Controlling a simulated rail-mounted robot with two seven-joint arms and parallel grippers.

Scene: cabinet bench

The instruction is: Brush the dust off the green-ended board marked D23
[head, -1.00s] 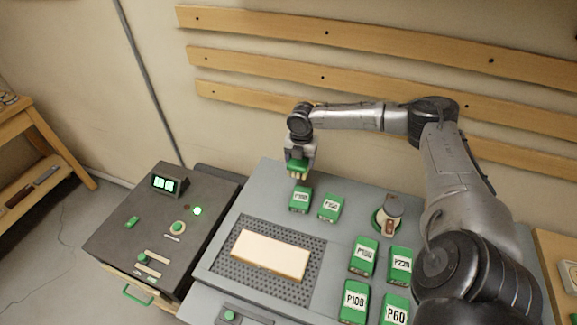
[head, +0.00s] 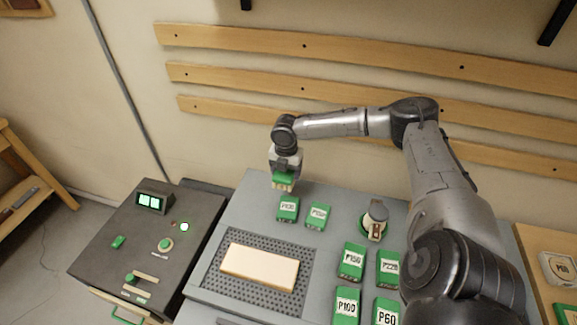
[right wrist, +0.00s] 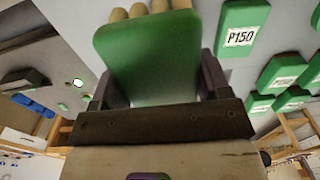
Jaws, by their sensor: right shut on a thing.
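A pale wooden board (head: 260,267) lies flat on the perforated dark mat in the head view. I cannot make out a D23 mark, a green end or dust on it. My right gripper (head: 284,174) is shut on a green brush (head: 284,182), held bristles down near the back edge of the bench, behind the small green blocks and away from the board. In the right wrist view, the brush's green body (right wrist: 150,60) fills the space between the jaws, with tan tufts (right wrist: 150,9) beyond it. My left gripper is not in view.
The perforated mat (head: 215,280) sits on the grey bench. Several labelled green blocks, such as P150 (head: 352,261), stand right of the board. A round tan-topped device (head: 375,218) stands behind them. A dark control box (head: 140,240) is at left. Wall slats are behind.

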